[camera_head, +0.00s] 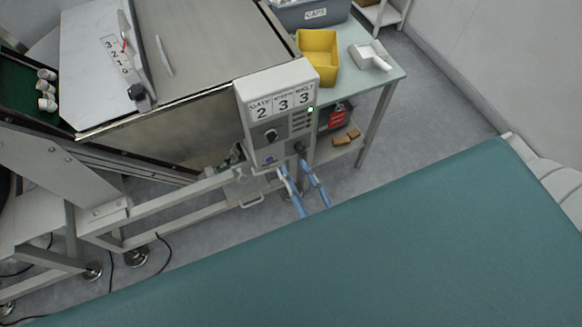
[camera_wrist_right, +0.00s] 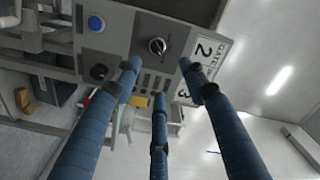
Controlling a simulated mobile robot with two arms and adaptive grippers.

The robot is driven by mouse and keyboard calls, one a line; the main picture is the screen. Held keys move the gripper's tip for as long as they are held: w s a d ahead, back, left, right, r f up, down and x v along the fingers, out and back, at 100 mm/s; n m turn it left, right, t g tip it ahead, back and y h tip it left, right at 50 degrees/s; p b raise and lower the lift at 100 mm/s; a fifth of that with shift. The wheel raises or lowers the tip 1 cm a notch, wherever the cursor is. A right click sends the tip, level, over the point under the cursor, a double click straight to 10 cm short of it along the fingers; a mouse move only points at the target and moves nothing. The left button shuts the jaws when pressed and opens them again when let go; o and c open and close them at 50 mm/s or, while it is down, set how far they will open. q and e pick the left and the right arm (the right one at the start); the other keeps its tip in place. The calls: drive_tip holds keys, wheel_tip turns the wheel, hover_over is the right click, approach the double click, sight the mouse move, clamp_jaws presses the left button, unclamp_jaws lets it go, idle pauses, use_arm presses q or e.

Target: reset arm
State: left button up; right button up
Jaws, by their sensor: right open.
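The control box (camera_head: 262,93) shows number cards 2, 3 and 3, labelled GATE, an unreadable word, and BELT. It has a black knob (camera_head: 270,135), a blue button (camera_head: 269,159), a second dark knob (camera_head: 299,147) and a lit green lamp (camera_head: 310,109). My right gripper (camera_head: 293,172) has blue fingers at the box's lower edge. In the right wrist view its three fingers (camera_wrist_right: 160,80) are spread and empty before the panel, with the black knob (camera_wrist_right: 157,45) between two of them. Whether a fingertip touches the panel cannot be told. My left gripper is out of view.
A machine with a metal cover (camera_head: 215,35) and a 3-2-1-0 scale (camera_head: 117,57) stands left, with white caps (camera_head: 46,90) beside it. A side table holds a yellow bin (camera_head: 318,55), a white scoop (camera_head: 371,56) and a grey bin (camera_head: 307,14). A teal surface (camera_head: 370,255) fills the front.

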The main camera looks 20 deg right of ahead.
idle(0.5)
drive_tip(key=s+f+n+g+y, duration=0.1)
drive_tip(key=s+f+n+g, duration=0.3)
drive_tip(key=f, duration=0.9)
drive_tip(key=s+f+n+g, duration=0.3)
drive_tip(key=s+f+g, duration=0.15)
drive_tip(key=f, duration=0.95)
drive_tip(key=s+d+f+n+g, duration=0.2)
drive_tip(key=s+d+f+g, duration=0.2)
drive_tip(key=s+f, duration=0.3)
drive_tip(key=s+d+f+n+g+h, duration=0.1)
drive_tip(key=s+d+f+g, duration=0.3)
drive_tip(key=s+f, duration=0.4)
drive_tip(key=s+n, duration=0.1)
drive_tip(key=s, duration=0.6)
drive_tip(key=shift+s+g+h, duration=0.2)
drive_tip(key=shift+g+h, duration=0.1)
drive_tip(key=shift+g, duration=0.05)
drive_tip(key=shift+a, duration=0.1)
idle(2.2)
